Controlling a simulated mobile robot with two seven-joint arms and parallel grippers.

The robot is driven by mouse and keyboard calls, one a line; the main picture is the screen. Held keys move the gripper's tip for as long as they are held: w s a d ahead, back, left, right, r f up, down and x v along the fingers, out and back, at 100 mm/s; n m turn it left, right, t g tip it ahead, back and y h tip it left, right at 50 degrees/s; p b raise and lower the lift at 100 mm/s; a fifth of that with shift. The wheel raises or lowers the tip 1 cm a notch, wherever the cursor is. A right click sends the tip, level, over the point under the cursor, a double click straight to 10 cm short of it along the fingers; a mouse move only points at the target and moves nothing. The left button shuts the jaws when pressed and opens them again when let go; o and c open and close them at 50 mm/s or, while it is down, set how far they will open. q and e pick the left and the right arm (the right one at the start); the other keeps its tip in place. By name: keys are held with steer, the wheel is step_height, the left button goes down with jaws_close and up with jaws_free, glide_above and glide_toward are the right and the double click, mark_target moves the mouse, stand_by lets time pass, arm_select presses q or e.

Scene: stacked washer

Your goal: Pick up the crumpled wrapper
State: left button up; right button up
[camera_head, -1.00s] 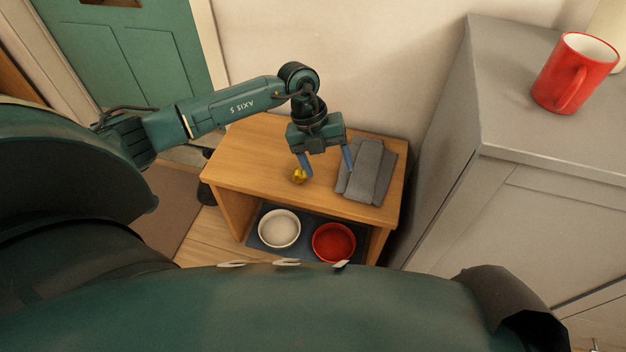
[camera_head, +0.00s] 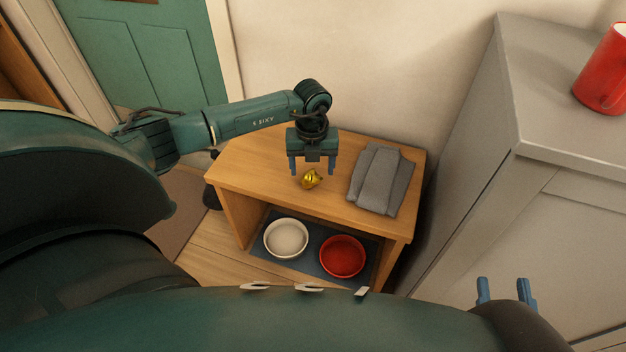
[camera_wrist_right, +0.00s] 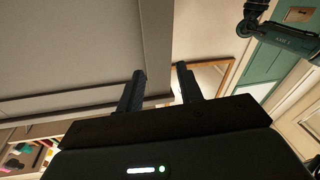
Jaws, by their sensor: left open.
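The crumpled wrapper (camera_head: 311,179) is a small shiny gold ball on the wooden bench top. My left gripper (camera_head: 312,168) is open above and just behind it in the head view, fingers pointing down. The wrapper appears just in front of and below the fingertips, not held. My right gripper (camera_head: 507,290) is at the lower right of the head view, with two blue fingers apart and nothing between them. Its fingers also show apart in the right wrist view (camera_wrist_right: 160,88).
A folded grey cloth (camera_head: 381,180) lies on the wooden bench (camera_head: 250,165) right of the wrapper. A white bowl (camera_head: 286,238) and a red bowl (camera_head: 342,257) sit on the lower mat. A grey cabinet (camera_head: 560,215) with a red mug (camera_head: 602,75) stands at right.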

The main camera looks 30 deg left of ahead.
mark_target(313, 172)
arm_select(q)
step_height(313, 172, down, 4)
steer(key=shift+r+b, duration=0.1)
steer(key=shift+b, duration=0.5)
steer(key=shift+c, duration=0.3)
steer(key=c, duration=1)
steer(key=shift+r, duration=0.1)
